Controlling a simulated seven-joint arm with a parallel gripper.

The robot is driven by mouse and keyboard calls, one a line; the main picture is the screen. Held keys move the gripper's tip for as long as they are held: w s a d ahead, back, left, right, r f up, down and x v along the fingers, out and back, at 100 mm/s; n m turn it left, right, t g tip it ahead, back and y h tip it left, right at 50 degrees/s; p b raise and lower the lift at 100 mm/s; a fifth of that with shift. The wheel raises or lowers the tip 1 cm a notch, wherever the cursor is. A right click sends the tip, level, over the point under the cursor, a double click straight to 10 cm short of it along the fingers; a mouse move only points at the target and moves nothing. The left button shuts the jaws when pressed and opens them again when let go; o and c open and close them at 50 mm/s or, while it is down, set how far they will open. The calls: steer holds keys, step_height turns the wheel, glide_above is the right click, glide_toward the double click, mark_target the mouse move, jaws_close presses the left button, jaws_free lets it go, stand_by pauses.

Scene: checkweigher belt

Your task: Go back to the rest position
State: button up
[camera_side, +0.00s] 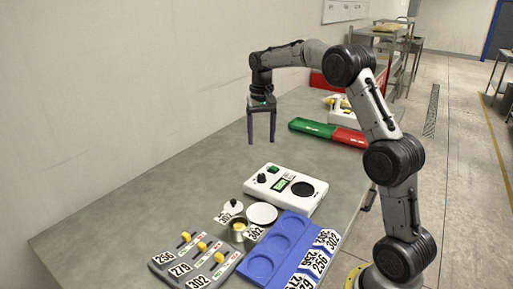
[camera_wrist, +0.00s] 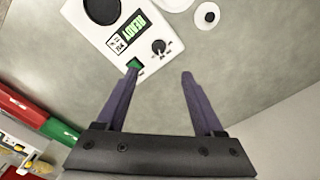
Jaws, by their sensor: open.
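My gripper (camera_side: 262,124) hangs fingers-down above the grey table, raised well clear behind the white weighing unit. Its two dark fingers are apart with nothing between them, as the wrist view (camera_wrist: 157,75) also shows. The white weighing unit (camera_side: 272,196) has a green display, a black knob, a green button and a dark round pad. In the wrist view the weighing unit (camera_wrist: 95,35) lies beyond the fingertips at the upper left.
Ahead lie a blue tray (camera_side: 262,266) with round recesses, numbered cards (camera_side: 320,262), a grey block with yellow levers (camera_side: 190,262) and a metal cup (camera_side: 238,231). A green-and-red bar (camera_side: 312,128) lies at the right. The table (camera_side: 150,195) left of the unit is clear.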

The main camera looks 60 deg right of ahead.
steer(key=s+a+r+n+t, duration=0.3)
steer(key=s+a+r, duration=0.7)
steer(key=a+r, duration=0.35)
steer(key=s+a+f+n+t, duration=0.1)
steer(key=s+a+n, duration=0.15)
steer(key=s, duration=0.45)
steer(key=s+a+f+n+t, duration=0.1)
steer(key=s+a, duration=0.2)
steer(key=s, duration=0.3)
steer(key=s+f+n, duration=0.2)
steer(key=s+f, duration=0.4)
steer(key=f, duration=0.2)
steer(key=shift+a+t, duration=0.3)
steer(key=shift+a, duration=0.1)
